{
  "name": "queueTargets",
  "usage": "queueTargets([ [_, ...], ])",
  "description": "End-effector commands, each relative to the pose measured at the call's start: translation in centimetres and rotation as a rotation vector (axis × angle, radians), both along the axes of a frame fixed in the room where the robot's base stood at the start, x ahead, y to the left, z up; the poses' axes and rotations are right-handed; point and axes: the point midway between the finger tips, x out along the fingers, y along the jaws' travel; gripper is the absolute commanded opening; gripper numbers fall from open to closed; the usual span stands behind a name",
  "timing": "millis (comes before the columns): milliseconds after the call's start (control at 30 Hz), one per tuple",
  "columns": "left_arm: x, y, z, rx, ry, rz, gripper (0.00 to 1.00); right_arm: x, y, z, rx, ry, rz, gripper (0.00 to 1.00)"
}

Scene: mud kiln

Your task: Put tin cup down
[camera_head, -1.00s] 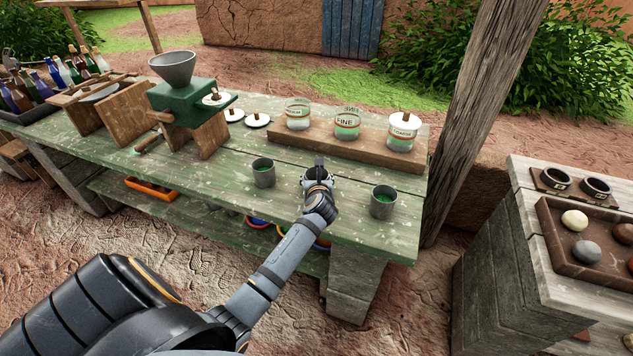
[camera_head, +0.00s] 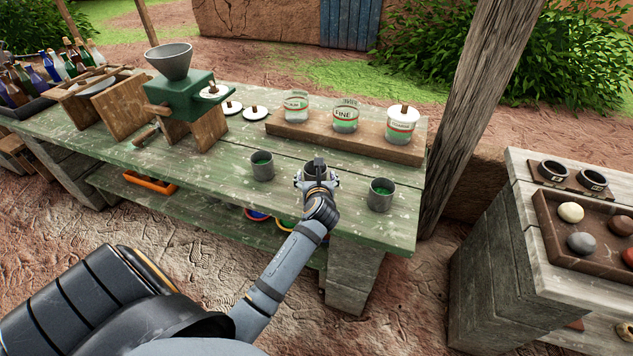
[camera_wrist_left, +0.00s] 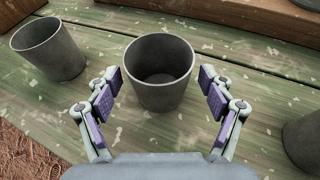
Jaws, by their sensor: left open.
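A grey tin cup (camera_wrist_left: 160,85) stands upright on the green, paint-flecked table (camera_wrist_left: 245,128) in the left wrist view, and its inside looks empty. In the head view the same cup (camera_head: 313,167) is mostly hidden behind my left gripper (camera_head: 318,182). My left gripper also shows in the wrist view (camera_wrist_left: 160,100), open, with one finger on each side of the cup and small gaps between. My right gripper is out of view.
Behind the cups, labelled jars (camera_head: 345,116) stand on a wooden board (camera_head: 370,143). A green grinder (camera_head: 182,100) and white lids are at the left. A separate stand with a tray of stones (camera_head: 548,226) is at the right. Bare tabletop lies in front of the grinder.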

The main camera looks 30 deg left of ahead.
Motion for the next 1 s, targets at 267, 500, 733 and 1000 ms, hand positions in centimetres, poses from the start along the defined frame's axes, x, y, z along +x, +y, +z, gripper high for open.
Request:
queueTargets([
  [267,-4.2,-3.2,2.1,-0.003,0.0,0.001,0.81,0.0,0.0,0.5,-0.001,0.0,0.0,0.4],
  [500,-5.0,-3.7,2.6,0.002,0.0,0.001,0.81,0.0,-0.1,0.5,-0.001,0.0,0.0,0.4],
  [733,-5.0,-3.7,2.5,0.002,0.0,0.001,0.81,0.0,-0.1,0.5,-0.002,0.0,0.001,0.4],
  [1000,-5.0,-3.6,2.5,0.002,0.0,0.001,0.81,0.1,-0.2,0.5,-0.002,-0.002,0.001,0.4],
])
